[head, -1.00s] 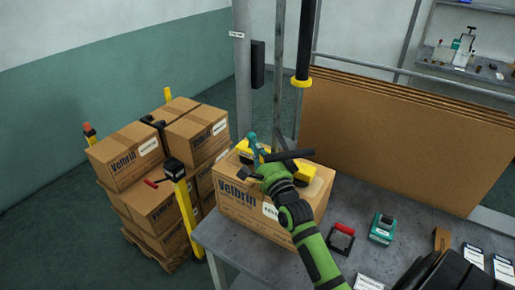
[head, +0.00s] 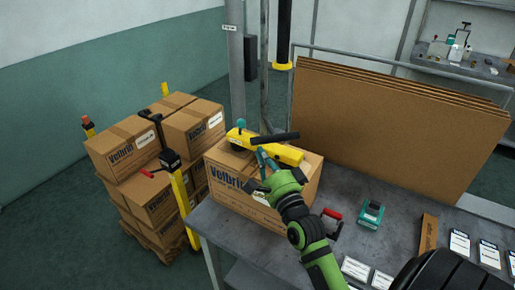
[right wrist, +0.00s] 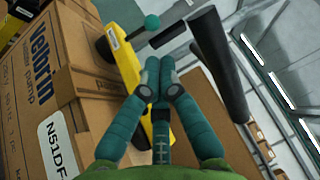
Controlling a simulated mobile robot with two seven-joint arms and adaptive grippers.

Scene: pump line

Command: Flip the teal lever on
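The teal lever (head: 241,124) shows as a small ball at the left end of a yellow lifting head (head: 288,153), which lies on top of a cardboard box (head: 232,188). In the right wrist view the lever's teal ball (right wrist: 152,21) sits on a thin rod from the yellow body. My right gripper (head: 262,158) is beside the yellow body on its near side, right of and below the lever. In the right wrist view its teal fingertips (right wrist: 158,68) are together with nothing between them, apart from the ball. My left gripper is not in view.
A black handle bar (head: 275,138) sticks out above the yellow head. The box stands on a grey table (head: 345,190) with a teal device (head: 370,214) and a red-handled tool (head: 332,222). Cardboard sheets (head: 400,125) stand behind; stacked boxes (head: 130,145) are at left.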

